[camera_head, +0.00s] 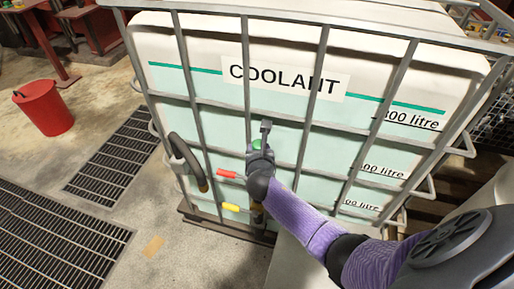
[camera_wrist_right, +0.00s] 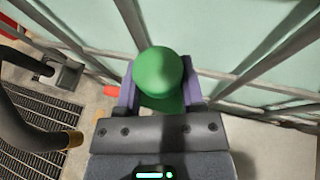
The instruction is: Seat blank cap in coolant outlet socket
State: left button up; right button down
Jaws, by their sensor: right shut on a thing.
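A green round-topped piece, which I take for the blank cap (camera_wrist_right: 158,72), sits between the fingers of my right gripper (camera_wrist_right: 160,92) in the right wrist view. The gripper is shut on it. In the head view the cap (camera_head: 257,144) is a small green spot at the tip of my right gripper (camera_head: 262,140), in front of the coolant tank (camera_head: 200,72). A black hose (camera_head: 187,158) curves at the tank's lower left, with a brass-coloured end. A red handle (camera_head: 227,174) and a yellow handle (camera_head: 231,207) stick out lower down. I cannot pick out the outlet socket clearly. My left gripper is not in view.
Grey metal bars (camera_head: 247,60) cage the tank front, close to my right gripper. A red bucket (camera_head: 44,107) stands on the floor at left, near dark floor grates (camera_head: 112,155). Open floor lies left of the tank.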

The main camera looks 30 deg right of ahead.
notch_tip(320, 180, down, 3)
jog(key=shift+s+b, duration=0.1)
jog(key=shift+b, duration=0.85)
jog(key=shift+f+b, duration=0.55)
jog(key=shift+f, duration=0.1)
notch_tip(320, 180, down, 3)
jog(key=shift+r+b, duration=0.1)
jog(key=shift+b, duration=1)
jog(key=shift+f+b, duration=0.75)
jog(key=shift+f, duration=0.25)
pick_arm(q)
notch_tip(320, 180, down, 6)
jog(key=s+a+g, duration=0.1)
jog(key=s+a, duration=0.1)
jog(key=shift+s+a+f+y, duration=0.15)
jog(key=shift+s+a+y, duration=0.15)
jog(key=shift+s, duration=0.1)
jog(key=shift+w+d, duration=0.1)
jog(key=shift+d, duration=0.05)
